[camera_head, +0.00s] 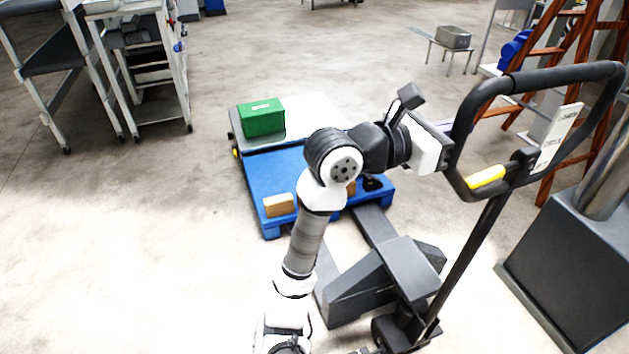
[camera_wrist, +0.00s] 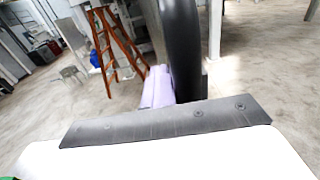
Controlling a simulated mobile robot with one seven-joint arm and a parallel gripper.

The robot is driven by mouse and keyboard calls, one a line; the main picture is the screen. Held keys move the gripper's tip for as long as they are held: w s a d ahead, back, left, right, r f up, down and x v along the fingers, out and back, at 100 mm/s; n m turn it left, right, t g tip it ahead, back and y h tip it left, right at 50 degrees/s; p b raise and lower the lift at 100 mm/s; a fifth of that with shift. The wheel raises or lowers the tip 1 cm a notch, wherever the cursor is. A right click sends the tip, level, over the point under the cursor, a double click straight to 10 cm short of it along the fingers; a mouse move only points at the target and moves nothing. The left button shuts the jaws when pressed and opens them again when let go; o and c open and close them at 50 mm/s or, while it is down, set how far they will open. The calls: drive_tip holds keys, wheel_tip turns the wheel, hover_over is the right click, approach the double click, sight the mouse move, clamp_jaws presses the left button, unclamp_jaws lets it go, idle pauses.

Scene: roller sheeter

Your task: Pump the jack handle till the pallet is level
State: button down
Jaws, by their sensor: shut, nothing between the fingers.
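The pallet jack's black loop handle (camera_head: 463,135) stands at the right on a tilted shaft (camera_head: 468,255), with a yellow lever (camera_head: 486,177) inside the loop. My gripper (camera_head: 478,117) is shut and empty at the loop's left side. In the wrist view, a lavender finger (camera_wrist: 158,88) shows beside the black handle bar (camera_wrist: 184,50); whether they touch, I cannot tell. The blue pallet (camera_head: 268,180) lies low over the jack's forks, partly hidden by my arm. I cannot tell whether the pallet is level.
A dark column base (camera_head: 570,270) stands at the right. A wooden ladder (camera_head: 545,60) is behind the handle, and it also shows in the wrist view (camera_wrist: 112,50). Metal racks (camera_head: 140,75) stand at the upper left. The floor left of the pallet is clear.

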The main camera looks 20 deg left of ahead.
drive_tip(key=shift+s+d, duration=0.55)
drive_tip(key=shift+s, duration=0.15)
drive_tip(key=shift+s+d, duration=0.5)
drive_tip(key=shift+s, duration=0.2)
drive_tip(key=s+d, duration=0.1)
drive_tip(key=s+d+b, duration=0.1)
drive_tip(key=s, duration=0.1)
drive_tip(key=s+d+b, duration=0.1)
drive_tip(key=shift+s+d+f, duration=0.1)
drive_tip(key=shift+s+d, duration=0.15)
drive_tip(key=shift+s, duration=0.1)
